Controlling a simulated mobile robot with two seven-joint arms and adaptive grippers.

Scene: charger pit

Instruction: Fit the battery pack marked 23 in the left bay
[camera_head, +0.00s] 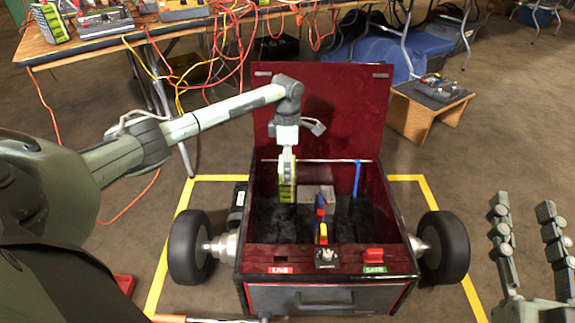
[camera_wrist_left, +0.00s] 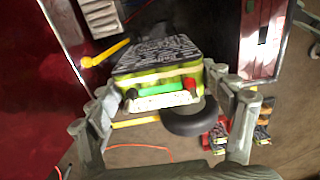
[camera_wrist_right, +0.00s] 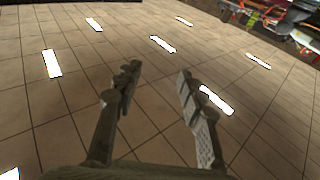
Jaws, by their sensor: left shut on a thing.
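My left gripper (camera_head: 287,152) is shut on a green and black battery pack (camera_head: 287,186). It holds the pack upright inside the open red box on the wheeled cart (camera_head: 330,297), over the left bay (camera_head: 272,215). The pack also shows between the fingers in the left wrist view (camera_wrist_left: 165,62), with a green strip and a red and a black terminal. I cannot read its number. Whether its lower end touches the bay floor is unclear. The right bay (camera_head: 352,225) looks empty. My right gripper (camera_head: 522,212) is open and empty, right of the cart.
The red lid (camera_head: 320,110) stands open behind the box. A blue rod (camera_head: 358,180) and a coloured middle post (camera_head: 321,225) rise inside. The front ledge has LIVE and SAFE labels and a red handle (camera_head: 374,254). A cable-strewn table (camera_head: 100,45) stands behind left.

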